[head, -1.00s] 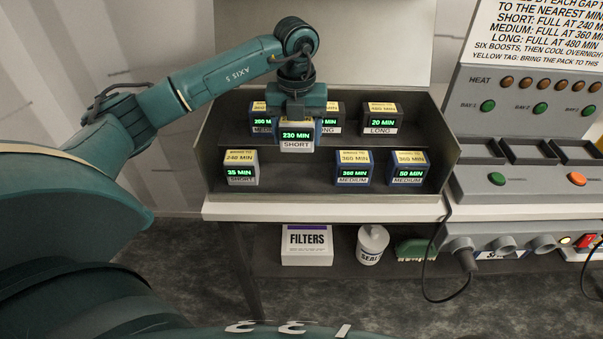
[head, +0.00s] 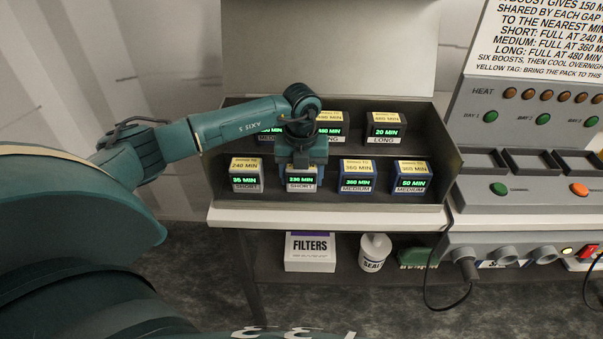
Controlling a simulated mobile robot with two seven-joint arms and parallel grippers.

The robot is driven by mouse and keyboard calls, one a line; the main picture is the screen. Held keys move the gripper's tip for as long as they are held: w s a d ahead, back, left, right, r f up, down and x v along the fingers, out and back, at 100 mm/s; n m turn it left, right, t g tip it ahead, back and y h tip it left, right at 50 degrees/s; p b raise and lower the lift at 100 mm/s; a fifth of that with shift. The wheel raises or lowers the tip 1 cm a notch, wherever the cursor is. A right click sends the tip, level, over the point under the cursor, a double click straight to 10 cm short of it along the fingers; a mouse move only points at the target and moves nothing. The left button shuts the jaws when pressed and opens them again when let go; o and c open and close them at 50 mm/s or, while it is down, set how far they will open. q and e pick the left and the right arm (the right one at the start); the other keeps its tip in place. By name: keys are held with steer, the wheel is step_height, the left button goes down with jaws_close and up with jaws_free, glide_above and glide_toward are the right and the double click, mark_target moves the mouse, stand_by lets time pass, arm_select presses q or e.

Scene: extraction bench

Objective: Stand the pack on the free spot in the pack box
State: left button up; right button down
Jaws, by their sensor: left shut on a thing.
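The pack (head: 301,182) reads 230 MIN and SHORT, and stands upright in the front row of the pack box (head: 445,155). My left gripper (head: 302,164) points down and is shut on its top. The pack sits between the 35 MIN SHORT pack (head: 246,177) on its left and the 360 MIN MEDIUM pack (head: 356,178) on its right, with gaps on both sides. Whether its base touches the box floor I cannot tell for sure. My right gripper is out of view.
The 50 MIN MEDIUM pack (head: 411,179) stands at the front right. Behind are the 20 MIN LONG pack (head: 382,129), a 480 MIN pack (head: 330,130) and a MEDIUM pack (head: 268,132) partly hidden by my arm. The heat station (head: 525,140) stands to the right.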

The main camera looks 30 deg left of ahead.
arm_select(q)
steer(key=o, duration=1.3)
steer(key=shift+f, duration=0.1)
